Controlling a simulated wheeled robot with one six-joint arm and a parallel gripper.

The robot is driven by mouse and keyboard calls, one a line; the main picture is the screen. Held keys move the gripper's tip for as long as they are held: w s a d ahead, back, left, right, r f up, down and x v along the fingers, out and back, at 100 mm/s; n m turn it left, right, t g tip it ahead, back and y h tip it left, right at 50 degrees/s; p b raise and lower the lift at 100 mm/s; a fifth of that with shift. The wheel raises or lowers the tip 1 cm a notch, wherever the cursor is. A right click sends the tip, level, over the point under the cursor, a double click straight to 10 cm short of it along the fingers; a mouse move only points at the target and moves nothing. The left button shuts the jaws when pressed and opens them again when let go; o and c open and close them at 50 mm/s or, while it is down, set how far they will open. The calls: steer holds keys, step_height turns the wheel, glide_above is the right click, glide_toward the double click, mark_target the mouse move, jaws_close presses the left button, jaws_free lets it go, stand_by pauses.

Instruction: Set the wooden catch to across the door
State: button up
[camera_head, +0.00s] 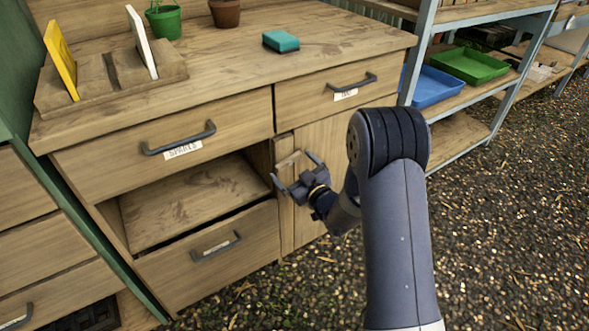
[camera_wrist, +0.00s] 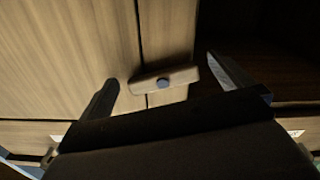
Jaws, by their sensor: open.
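The wooden catch (camera_wrist: 163,79) is a short light bar with a dark round pivot, on the narrow post beside the door. In the wrist view it lies nearly level, slightly tilted, its left end over the seam and onto the door (camera_wrist: 60,55). In the head view the catch (camera_head: 288,160) shows partly behind my gripper (camera_head: 293,170). The door (camera_head: 325,137) looks closed, partly hidden by my arm. My gripper (camera_wrist: 162,70) is open, with one finger to each side of the catch's ends and a gap at both; it holds nothing.
An open compartment (camera_head: 190,200) is left of the post. Handled drawers (camera_head: 165,142) sit above and below it. The bench top holds a green sponge (camera_head: 281,41), pots and a slotted wooden rack (camera_head: 110,75). A metal shelf (camera_head: 415,60) with trays stands to the right. Gravel floor is clear at right.

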steer(key=shift+c, duration=0.2)
steer(key=c, duration=1)
steer(key=shift+o, duration=0.2)
steer(key=shift+s+a+m+b, duration=0.1)
steer(key=shift+m+b, duration=1.15)
steer(key=shift+m, duration=0.45)
steer(key=o, duration=1)
steer(key=p+v, duration=0.1)
steer(key=v, duration=0.9)
steer(key=shift+s+d+p, duration=0.25)
steer(key=shift+s+p, duration=0.05)
steer(key=shift+p, duration=0.1)
